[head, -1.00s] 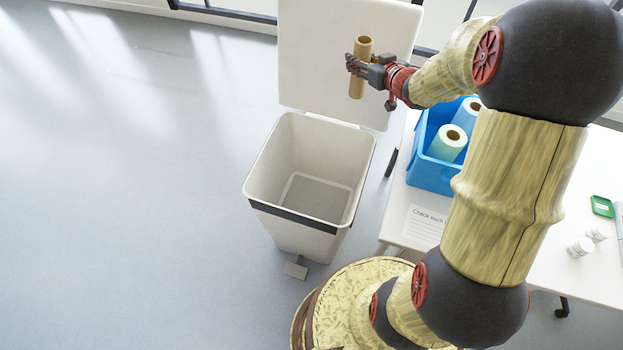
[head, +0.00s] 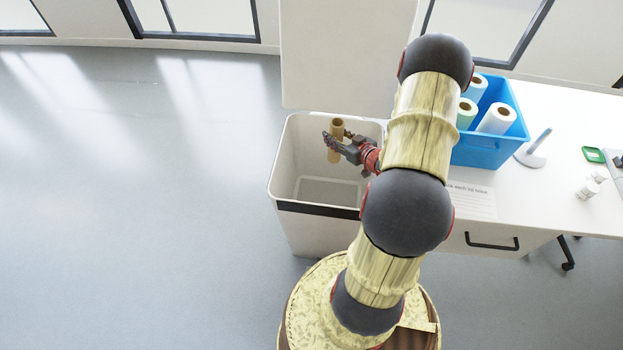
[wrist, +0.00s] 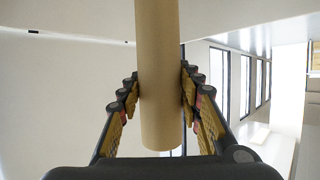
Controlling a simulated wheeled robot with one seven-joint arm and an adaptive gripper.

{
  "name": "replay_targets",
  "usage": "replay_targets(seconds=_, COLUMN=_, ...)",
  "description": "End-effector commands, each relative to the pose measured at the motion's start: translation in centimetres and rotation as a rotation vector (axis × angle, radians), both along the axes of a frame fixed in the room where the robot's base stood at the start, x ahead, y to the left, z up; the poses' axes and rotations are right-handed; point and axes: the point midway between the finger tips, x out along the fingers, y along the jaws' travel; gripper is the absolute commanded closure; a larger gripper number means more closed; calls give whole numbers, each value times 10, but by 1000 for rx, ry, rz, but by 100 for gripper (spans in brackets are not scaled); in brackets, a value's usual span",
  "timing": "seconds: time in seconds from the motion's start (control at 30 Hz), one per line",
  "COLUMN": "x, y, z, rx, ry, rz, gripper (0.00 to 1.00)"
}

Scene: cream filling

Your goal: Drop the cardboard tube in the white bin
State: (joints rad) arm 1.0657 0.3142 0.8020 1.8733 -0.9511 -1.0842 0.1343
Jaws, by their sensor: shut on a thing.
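The brown cardboard tube (head: 337,128) is upright in my gripper (head: 334,146), which is shut on it. In the wrist view the tube (wrist: 158,75) stands between the two fingers of my gripper (wrist: 160,100), with its lower end free. The white bin (head: 285,190) stands open, its lid (head: 345,60) raised at the back. In the head view the tube and gripper overlap the bin's opening; the exact height over the rim is hard to tell. My arm hides the bin's right front part.
A white table (head: 560,190) stands to the right of the bin. On it are a blue crate (head: 490,150) with several rolls, a paper sheet (head: 472,200), an upright holder (head: 535,150), a green item (head: 593,155) and small white containers (head: 587,190). The floor at left is clear.

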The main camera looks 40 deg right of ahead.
Motion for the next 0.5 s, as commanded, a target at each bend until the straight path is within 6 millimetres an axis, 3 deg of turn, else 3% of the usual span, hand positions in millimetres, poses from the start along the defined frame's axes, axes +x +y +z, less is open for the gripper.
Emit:
replay_targets(seconds=0.27, x=-4, y=-2, z=-16, rx=0, ry=-1, rz=-4, gripper=82)
replay_targets(seconds=0.5, x=-3, y=-2, z=-43, rx=-1, ry=-1, rz=-4, gripper=82)
